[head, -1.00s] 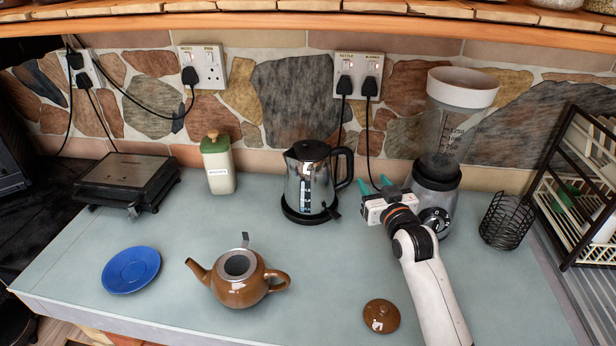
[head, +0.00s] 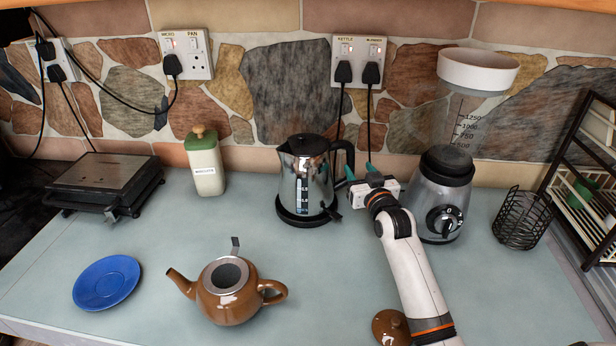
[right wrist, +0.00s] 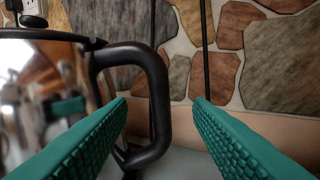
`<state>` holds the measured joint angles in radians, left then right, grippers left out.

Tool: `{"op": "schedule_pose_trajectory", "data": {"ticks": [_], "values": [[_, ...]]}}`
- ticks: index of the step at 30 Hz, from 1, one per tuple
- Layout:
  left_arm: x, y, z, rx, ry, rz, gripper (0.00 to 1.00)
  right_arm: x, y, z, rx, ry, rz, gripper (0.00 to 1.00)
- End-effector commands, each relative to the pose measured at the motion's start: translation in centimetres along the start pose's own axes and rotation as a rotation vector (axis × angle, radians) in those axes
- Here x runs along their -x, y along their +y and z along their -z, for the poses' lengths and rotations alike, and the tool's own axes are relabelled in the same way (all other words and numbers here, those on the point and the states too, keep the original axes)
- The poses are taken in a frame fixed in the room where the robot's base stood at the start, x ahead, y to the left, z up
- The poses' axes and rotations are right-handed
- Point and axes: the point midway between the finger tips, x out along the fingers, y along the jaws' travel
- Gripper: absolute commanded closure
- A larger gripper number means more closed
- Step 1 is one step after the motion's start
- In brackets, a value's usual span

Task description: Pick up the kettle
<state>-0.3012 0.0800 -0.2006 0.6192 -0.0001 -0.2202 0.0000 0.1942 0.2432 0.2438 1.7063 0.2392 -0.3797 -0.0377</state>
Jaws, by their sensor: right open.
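The kettle (head: 306,185) is shiny metal with a black lid, black handle and black base, and stands upright on the worktop near the back wall. My right gripper (head: 359,172) is just right of its handle in the head view. In the right wrist view the green fingers (right wrist: 160,125) are spread apart with nothing held. The kettle body (right wrist: 40,85) fills the left side there, and the black handle (right wrist: 157,95) shows between the fingers, further ahead. The left finger overlaps the handle's lower part in the picture; I cannot tell if they touch. My left gripper is not in view.
A blender (head: 442,205) stands close on the right of my right gripper. A brown teapot (head: 229,292), its lid (head: 391,328) and a blue plate (head: 106,282) lie nearer the front.

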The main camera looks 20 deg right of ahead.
Motion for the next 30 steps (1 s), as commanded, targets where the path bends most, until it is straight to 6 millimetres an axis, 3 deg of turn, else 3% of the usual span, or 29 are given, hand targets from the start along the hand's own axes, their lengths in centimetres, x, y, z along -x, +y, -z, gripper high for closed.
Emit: {"op": "schedule_pose_trajectory", "data": {"ticks": [8,18,28,30], "values": [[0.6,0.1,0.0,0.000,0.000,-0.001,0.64,-2.0,0.0,-0.1,0.001,0.001,0.000,0.53],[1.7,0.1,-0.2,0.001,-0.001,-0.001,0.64,-6.1,0.1,0.1,0.000,0.001,0.000,0.53],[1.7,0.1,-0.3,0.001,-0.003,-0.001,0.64,-6.8,0.1,0.2,0.001,0.000,0.000,0.53],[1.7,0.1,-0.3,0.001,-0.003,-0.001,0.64,-6.8,0.1,0.2,0.001,0.000,0.000,0.62]]}}
